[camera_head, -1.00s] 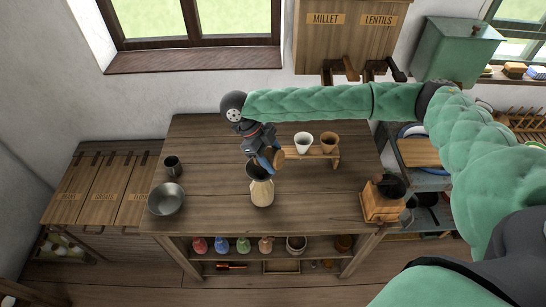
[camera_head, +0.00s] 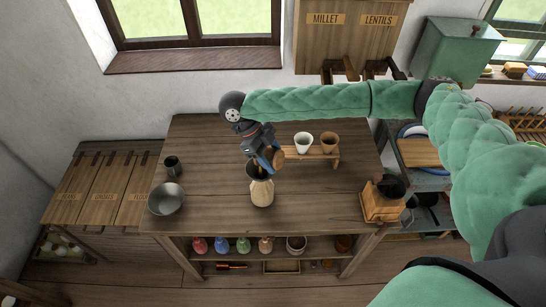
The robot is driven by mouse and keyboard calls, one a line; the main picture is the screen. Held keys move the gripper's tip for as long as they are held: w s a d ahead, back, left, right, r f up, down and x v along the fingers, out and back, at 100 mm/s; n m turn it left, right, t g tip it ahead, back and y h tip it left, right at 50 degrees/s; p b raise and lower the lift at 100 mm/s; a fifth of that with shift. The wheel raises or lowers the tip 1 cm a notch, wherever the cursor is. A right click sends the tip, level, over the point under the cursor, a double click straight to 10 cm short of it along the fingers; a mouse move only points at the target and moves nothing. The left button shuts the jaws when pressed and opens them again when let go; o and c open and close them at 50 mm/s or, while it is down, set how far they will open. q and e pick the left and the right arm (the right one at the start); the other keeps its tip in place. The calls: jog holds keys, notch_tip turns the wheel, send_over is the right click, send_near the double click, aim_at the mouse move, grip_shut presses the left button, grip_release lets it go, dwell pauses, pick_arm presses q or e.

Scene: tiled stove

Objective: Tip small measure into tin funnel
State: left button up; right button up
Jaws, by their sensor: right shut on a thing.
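My right gripper (camera_head: 268,158) reaches in over the table from the right and is shut on a small brown measure (camera_head: 278,160), which looks tilted. The dark tin funnel (camera_head: 256,171) sits in the mouth of a pale bottle (camera_head: 262,193) on the table. The gripper and measure are just above the funnel and partly hide it. Whether anything is flowing from the measure is too small to tell. My left gripper is not in view.
A small wooden rack (camera_head: 318,155) behind holds a white cup (camera_head: 303,143) and a brown cup (camera_head: 329,142). A metal bowl (camera_head: 167,199) and a dark mug (camera_head: 172,166) stand at the left, a wooden grinder (camera_head: 381,200) at the right. The table's middle left is clear.

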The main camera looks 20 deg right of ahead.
jog(key=shift+w+a+r+g+h, duration=0.3)
jog(key=shift+g+h, duration=0.2)
jog(key=shift+h, duration=0.1)
dwell(2.1)
